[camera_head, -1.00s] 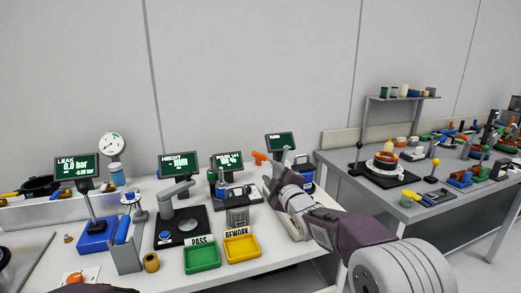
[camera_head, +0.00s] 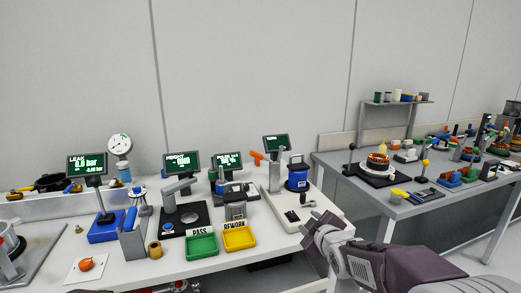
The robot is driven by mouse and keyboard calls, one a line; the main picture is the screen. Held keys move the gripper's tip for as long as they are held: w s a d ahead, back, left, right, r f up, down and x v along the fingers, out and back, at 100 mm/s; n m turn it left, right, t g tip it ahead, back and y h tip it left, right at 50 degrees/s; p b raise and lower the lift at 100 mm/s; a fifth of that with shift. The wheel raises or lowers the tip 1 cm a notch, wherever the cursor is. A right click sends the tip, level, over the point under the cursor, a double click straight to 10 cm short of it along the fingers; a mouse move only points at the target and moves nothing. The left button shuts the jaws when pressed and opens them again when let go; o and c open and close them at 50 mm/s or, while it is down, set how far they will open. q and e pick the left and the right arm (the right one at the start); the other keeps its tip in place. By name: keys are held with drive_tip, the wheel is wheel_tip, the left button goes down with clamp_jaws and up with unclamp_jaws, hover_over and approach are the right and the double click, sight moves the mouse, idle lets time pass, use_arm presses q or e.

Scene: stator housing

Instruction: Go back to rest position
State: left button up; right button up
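My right gripper (camera_head: 318,229) is in the head view at the front right edge of the white table (camera_head: 255,271). Its two fingers stand apart and point up and left, with nothing seen between them. It is in front of a white-based station with a blue canister-like unit (camera_head: 297,180).
Green PASS tray (camera_head: 201,248) and yellow REWORK tray (camera_head: 239,239) sit at the table front. A blue stand (camera_head: 104,231), a grey press (camera_head: 178,205) and several screens stand behind them. A grey table (camera_head: 400,207) with a stator stands at the right.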

drive_tip(key=s+d+f+m+g+h, duration=0.15)
drive_tip(key=s+f+m+g, duration=0.4)
drive_tip(key=s+f, duration=0.65)
drive_tip(key=s+d+f+m+g, duration=0.2)
drive_tip(key=s+f+m+g, duration=0.45)
drive_tip(key=s, duration=0.95)
wheel_tip(320, 180, up, 14)
drive_tip(key=n+p, duration=0.1)
drive_tip(key=p, duration=1.5)
drive_tip(key=shift+s+r, duration=0.15)
drive_tip(key=shift+s, duration=0.25)
